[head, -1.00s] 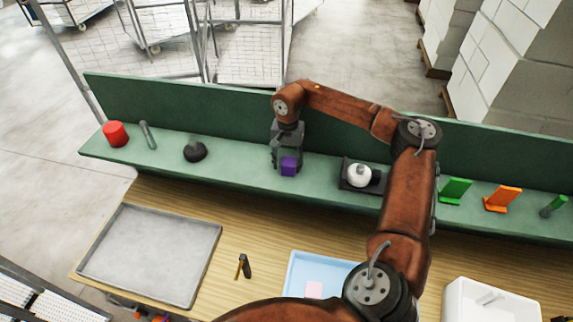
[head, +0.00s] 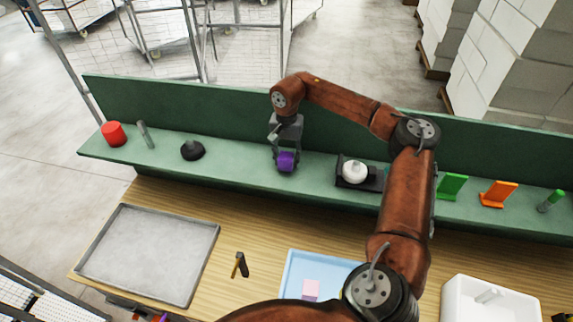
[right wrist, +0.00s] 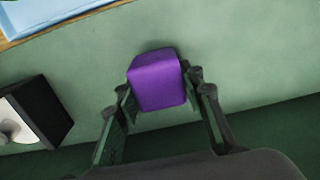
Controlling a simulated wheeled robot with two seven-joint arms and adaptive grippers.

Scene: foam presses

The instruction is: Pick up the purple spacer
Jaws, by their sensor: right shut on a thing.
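The purple spacer (head: 286,161) is a small block at the green shelf, near the middle of the head view. My right gripper (head: 286,153) reaches down over it and is shut on it. In the right wrist view the spacer (right wrist: 156,80) sits between the two fingers (right wrist: 160,98), with a dark shadow on the green surface close behind it. Whether its underside touches the shelf is hard to tell. My left gripper is not in view.
The green shelf (head: 235,166) also bears a red cylinder (head: 113,134), a black knob-like piece (head: 192,150), a white ball on a dark base (head: 355,171), and green (head: 452,186) and orange (head: 498,194) stands. Below are a grey tray (head: 150,252) and a blue tray (head: 300,262).

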